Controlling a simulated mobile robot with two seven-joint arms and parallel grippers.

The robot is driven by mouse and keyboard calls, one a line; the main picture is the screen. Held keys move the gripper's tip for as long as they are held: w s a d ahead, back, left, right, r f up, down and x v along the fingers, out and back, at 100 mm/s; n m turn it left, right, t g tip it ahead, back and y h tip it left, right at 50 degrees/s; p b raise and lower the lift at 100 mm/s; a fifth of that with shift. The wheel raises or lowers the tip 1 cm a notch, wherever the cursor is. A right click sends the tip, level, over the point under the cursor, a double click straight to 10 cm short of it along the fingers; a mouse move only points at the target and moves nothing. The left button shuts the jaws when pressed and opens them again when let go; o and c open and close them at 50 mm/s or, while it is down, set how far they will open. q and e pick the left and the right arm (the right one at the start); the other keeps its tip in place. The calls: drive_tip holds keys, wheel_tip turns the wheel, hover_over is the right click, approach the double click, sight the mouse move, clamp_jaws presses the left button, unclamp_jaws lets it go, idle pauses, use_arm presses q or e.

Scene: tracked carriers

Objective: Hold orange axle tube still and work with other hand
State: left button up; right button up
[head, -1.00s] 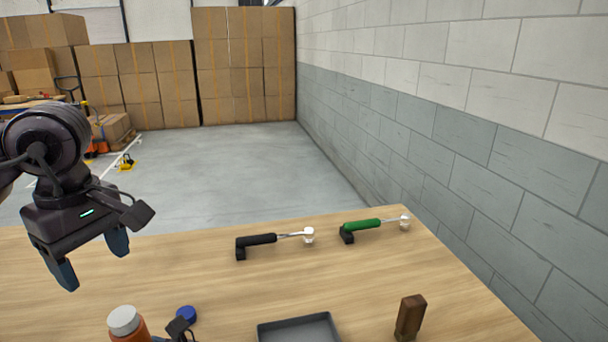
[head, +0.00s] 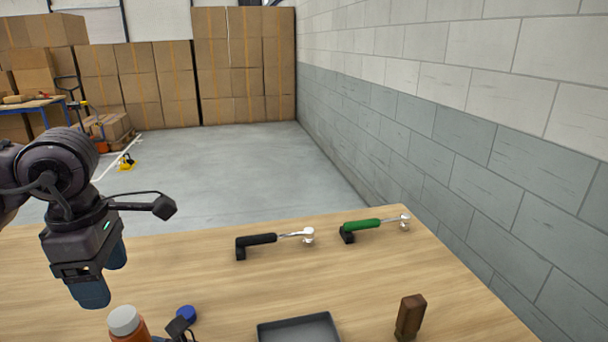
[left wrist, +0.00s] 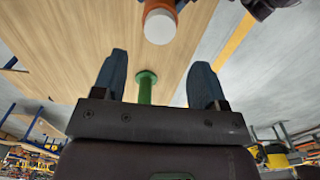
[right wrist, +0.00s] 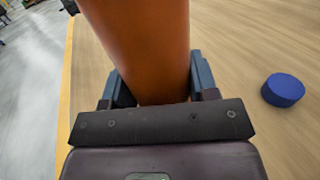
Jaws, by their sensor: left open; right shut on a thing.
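The orange axle tube (head: 130,333) with a white cap (head: 123,320) stands at the bottom left of the head view, cut by the frame edge. My right gripper (right wrist: 158,85) is shut on the tube (right wrist: 145,40) in the right wrist view. My left gripper (head: 103,277) is open above the table, behind and left of the tube in the head view. The left wrist view shows a green flanged piece (left wrist: 146,82) between its fingers in the picture; I cannot tell its depth. The white cap (left wrist: 160,26) appears beyond the fingertips.
A blue disc (head: 186,314) lies right of the tube. A grey tray (head: 298,330) and a brown block (head: 410,317) are at the front. A black-handled tool (head: 275,240) and a green-handled tool (head: 374,227) rest on holders farther back. The middle wood is clear.

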sight(122, 315)
use_arm(q)
drive_tip(key=shift+f, duration=3.6)
drive_tip(key=shift+c, duration=0.3)
drive_tip(key=c, duration=0.7)
drive_tip(key=o, duration=0.9)
wheel_tip(122, 315, up, 12)
